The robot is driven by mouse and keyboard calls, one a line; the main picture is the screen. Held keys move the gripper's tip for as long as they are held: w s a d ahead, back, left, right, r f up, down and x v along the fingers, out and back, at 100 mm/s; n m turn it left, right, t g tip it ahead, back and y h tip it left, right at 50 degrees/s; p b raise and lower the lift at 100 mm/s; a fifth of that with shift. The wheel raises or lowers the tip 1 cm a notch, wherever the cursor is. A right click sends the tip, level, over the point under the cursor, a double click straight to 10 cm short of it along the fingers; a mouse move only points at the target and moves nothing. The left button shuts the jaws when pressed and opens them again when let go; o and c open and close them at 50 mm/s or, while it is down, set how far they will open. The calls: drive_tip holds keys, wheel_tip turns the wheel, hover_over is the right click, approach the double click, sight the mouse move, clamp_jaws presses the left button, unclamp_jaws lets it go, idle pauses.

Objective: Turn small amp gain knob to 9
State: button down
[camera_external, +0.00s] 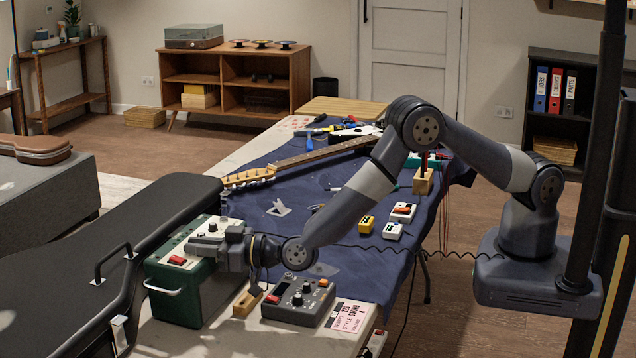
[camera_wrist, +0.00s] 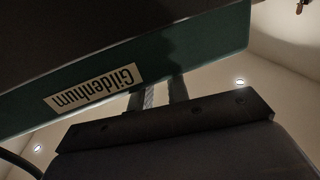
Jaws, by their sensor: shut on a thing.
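The small amp (camera_external: 178,288) is a green box with a pale top panel, a red switch and a handle on its near side, at the lower left in the external view. The wrist view shows its green face (camera_wrist: 215,50) with an upside-down "Gildenhum" label. My gripper (camera_external: 197,246) is at the amp's top panel, its fingers shut on a knob there. The knob is hidden by the fingers, so its pointer and number cannot be read. In the wrist view, my gripper (camera_wrist: 164,92) reaches up to the amp's green face.
A black guitar case (camera_external: 95,265) lies left of the amp. A grey pedal (camera_external: 298,300), a small wooden block (camera_external: 247,302) and a pink card (camera_external: 351,315) sit right of it. A guitar neck (camera_external: 325,150) and small pedals lie on the blue cloth (camera_external: 300,240).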

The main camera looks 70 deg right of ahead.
drive_tip(key=m+h+b, duration=0.1)
drive_tip(key=m+h, duration=0.1)
drive_tip(key=h, duration=0.1)
drive_tip(key=a+m+h, duration=0.1)
drive_tip(key=m+h, duration=0.1)
drive_tip(key=h, duration=0.2)
drive_tip(key=shift+f+b, duration=0.15)
drive_tip(key=shift+b, duration=0.25)
drive_tip(key=shift+a+m+g+h+b, duration=0.2)
drive_tip(key=shift+m+g+h+b, duration=0.2)
drive_tip(key=shift+m+h+b, duration=0.75)
drive_tip(key=shift+m+h, duration=0.45)
drive_tip(key=shift+h, duration=0.5)
drive_tip(key=shift+r, duration=0.2)
drive_tip(key=c, duration=1.3)
unclamp_jaws()
drive_tip(key=shift+c, duration=0.2)
drive_tip(key=shift+d+r+n+y+p, duration=0.1)
drive_tip(key=shift+n+y+p, duration=0.3)
drive_tip(key=shift+y+p, duration=0.2)
